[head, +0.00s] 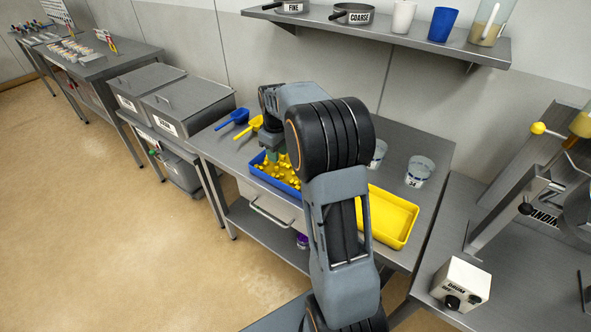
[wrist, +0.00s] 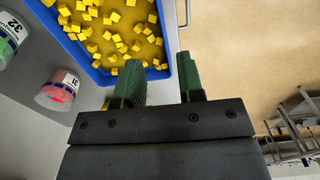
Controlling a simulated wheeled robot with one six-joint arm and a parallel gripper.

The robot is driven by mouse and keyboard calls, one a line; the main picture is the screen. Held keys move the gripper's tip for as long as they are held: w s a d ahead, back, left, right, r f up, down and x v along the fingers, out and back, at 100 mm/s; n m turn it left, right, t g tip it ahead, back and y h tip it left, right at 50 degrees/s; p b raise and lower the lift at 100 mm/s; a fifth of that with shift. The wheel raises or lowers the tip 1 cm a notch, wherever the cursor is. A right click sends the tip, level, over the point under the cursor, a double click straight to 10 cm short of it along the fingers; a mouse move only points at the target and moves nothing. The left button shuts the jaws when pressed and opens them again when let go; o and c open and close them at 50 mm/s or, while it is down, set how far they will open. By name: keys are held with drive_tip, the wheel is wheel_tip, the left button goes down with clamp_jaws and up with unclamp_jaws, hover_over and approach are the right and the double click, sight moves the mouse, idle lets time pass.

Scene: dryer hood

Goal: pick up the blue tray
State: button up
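The blue tray (head: 271,179) sits on the steel table, with many small yellow cubes loose in it. It also fills the top left of the wrist view (wrist: 168,32). My gripper (head: 276,156) points down over the tray, and my arm hides the tray's right part in the head view. In the wrist view the two green fingers (wrist: 163,84) are apart with nothing gripped. The tray's right wall lines up with the gap between them, near a corner. I cannot tell whether the fingers reach below the rim.
A yellow tray (head: 391,218) lies right of my arm, with a clear cup (head: 419,171) behind it. A blue scoop (head: 238,117) and a yellow scoop (head: 254,124) lie at the table's back left. Lidded grey bins (head: 188,104) stand left. Floor in front is clear.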

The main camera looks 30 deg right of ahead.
hover_over(279, 182)
drive_tip(key=f, duration=0.8)
drive_tip(key=shift+w+d+f+p, duration=0.15)
drive_tip(key=shift+w+d+p, duration=0.05)
drive_tip(key=shift+d+p, duration=0.1)
drive_tip(key=shift+s+a+f+p, duration=0.1)
drive_tip(key=shift+f+p, duration=0.25)
drive_tip(key=shift+f, duration=1)
drive_tip(key=shift+s+a+f+p, duration=0.1)
drive_tip(key=shift+f+p, duration=0.25)
drive_tip(key=shift+f, duration=1)
clamp_jaws()
drive_tip(key=shift+w+r, duration=0.1)
